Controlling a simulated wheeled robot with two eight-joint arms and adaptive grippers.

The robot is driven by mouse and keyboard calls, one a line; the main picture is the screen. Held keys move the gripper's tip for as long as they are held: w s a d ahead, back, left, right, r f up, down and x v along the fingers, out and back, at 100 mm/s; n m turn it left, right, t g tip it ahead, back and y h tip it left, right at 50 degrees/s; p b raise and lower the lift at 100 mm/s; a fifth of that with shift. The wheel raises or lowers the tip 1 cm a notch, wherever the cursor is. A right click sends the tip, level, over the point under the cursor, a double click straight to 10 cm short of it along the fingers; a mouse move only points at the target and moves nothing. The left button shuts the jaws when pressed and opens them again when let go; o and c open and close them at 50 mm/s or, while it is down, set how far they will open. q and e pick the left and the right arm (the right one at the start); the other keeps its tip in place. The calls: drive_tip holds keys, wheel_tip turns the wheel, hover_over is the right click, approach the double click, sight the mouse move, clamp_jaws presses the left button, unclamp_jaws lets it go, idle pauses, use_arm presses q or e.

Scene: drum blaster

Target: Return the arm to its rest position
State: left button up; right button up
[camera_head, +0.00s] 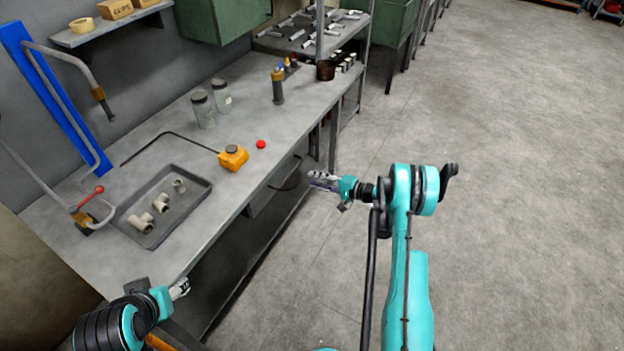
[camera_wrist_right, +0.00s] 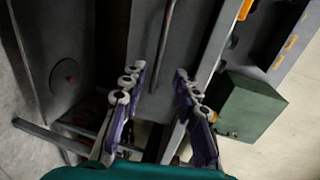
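My right gripper (camera_head: 322,180) is held out over the floor, just in front of the workbench and to the right of its drawer handle (camera_head: 288,184). In the right wrist view its two fingers (camera_wrist_right: 160,82) stand apart with nothing between them. My left gripper (camera_head: 181,289) is at the lower left, by the front edge of the workbench (camera_head: 205,238). It is small and seen side-on, so I cannot tell its finger state. Both arms are bent, with the right arm rising at the right of the head view.
A dark tray (camera_head: 203,194) with several pale pipe fittings lies on the bench. An orange box (camera_head: 233,159), a red button (camera_head: 261,144) and two glass jars (camera_head: 203,110) stand behind it. A blue upright frame (camera_head: 62,105) is at left. The floor (camera_head: 520,200) at right is clear.

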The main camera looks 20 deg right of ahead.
idle(0.3)
drive_tip(key=s+a+r+n+g+h, duration=0.2)
drive_tip(key=s+a+r, duration=0.35)
drive_tip(key=r, duration=0.35)
drive_tip(key=s+a+r+n+g+h, duration=0.25)
drive_tip(key=s+a+r, duration=0.3)
drive_tip(key=r, duration=0.45)
drive_tip(key=s+r+n+h, duration=0.2)
drive_tip(key=s+n+h, duration=0.3)
drive_tip(key=s, duration=1.8)
drive_tip(key=shift+s+a+h, duration=0.2)
drive_tip(key=shift+s+h, duration=0.15)
